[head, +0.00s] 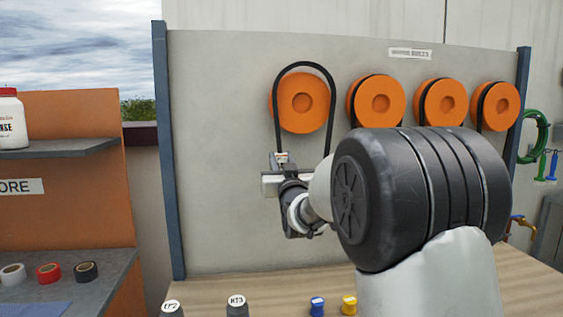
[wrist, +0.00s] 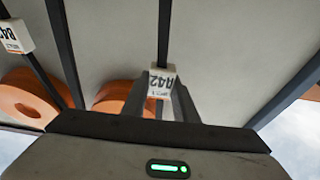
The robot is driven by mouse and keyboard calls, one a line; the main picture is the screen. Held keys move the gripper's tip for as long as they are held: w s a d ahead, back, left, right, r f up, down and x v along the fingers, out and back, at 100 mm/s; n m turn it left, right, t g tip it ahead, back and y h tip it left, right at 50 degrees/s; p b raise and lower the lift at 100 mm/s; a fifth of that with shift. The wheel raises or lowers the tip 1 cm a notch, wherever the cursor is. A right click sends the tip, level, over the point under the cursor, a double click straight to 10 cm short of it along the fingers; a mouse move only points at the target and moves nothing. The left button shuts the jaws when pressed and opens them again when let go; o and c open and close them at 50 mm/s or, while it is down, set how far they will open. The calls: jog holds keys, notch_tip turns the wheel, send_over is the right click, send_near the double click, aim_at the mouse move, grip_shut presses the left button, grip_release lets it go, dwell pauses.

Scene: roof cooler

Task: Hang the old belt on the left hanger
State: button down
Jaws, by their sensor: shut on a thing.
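The old belt (head: 305,65) is a black loop with a pale tag. It arches over the top of the leftmost orange hanger (head: 303,101), with a gap above the disc. I cannot tell whether it rests on the hanger or hangs in front of it. My gripper (head: 280,161) is below this hanger, shut on the belt's left strand at the tag. In the wrist view my gripper (wrist: 162,98) has its fingers on either side of the tag (wrist: 162,80), marked "A42" upside down. The belt's lower part is hidden behind my arm.
Three more orange hangers (head: 378,101) (head: 440,102) (head: 496,106) to the right carry black belts. Blue posts (head: 167,150) edge the panel. Below is a wooden bench (head: 240,287) with small capped items. An orange shelf unit (head: 95,200) stands at left.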

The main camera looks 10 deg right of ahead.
jog(key=shift+f+x, duration=0.15)
jog(key=shift+x, duration=0.7)
jog(key=shift+f+x, duration=0.2)
jog(key=shift+x, duration=0.6)
jog(key=shift+w, duration=0.3)
jog(key=shift+b, duration=0.45)
dwell(0.4)
jog(key=shift+f+b, duration=1.05)
jog(key=shift+b, duration=0.05)
dwell(0.4)
jog(key=c, duration=1.3)
grip_release()
jog(key=shift+c, duration=0.2)
